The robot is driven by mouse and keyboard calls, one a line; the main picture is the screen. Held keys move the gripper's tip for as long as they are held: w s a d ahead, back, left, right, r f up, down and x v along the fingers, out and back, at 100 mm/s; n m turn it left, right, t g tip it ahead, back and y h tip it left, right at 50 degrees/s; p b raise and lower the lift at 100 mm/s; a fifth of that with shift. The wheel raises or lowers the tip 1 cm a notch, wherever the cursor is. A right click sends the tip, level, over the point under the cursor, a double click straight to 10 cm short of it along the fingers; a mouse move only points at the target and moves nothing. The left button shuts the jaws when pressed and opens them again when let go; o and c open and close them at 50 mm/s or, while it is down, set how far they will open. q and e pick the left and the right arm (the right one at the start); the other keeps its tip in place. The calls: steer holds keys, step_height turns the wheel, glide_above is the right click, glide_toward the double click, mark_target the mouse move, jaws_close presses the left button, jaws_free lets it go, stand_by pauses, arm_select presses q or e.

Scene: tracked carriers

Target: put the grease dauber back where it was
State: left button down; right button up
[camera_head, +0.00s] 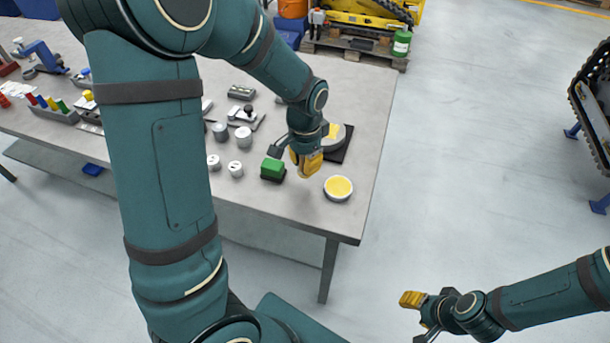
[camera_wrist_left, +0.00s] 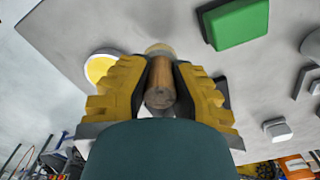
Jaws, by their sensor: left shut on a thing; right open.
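My left gripper (camera_head: 305,165) is over the right part of the table, its yellow fingers pointing down. In the left wrist view its fingers (camera_wrist_left: 160,95) are shut on the brown wooden handle of the grease dauber (camera_wrist_left: 160,82). A pale round end shows beyond the handle. In the head view the dauber is hidden by the gripper. A white round dish with yellow grease (camera_head: 338,188) sits near the table's front right corner, just right of the gripper; it also shows in the left wrist view (camera_wrist_left: 99,67). My right gripper (camera_head: 412,308) is open and empty, away from the table.
A green block (camera_head: 272,169) stands just left of my left gripper. A dark pad (camera_head: 344,150) with a round, yellow-marked item lies behind it. White lidded pots (camera_head: 236,168) and small parts fill the grey table (camera_head: 300,215) further left. Its front right corner is bare.

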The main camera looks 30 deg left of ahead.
arm_select(q)
steer(key=shift+f+b, duration=0.5)
steer(key=shift+f, duration=1.5)
steer(key=shift+r, duration=0.1)
steer(key=shift+f, duration=0.25)
steer(key=c, duration=1)
jaws_free()
steer(key=shift+r, duration=0.1)
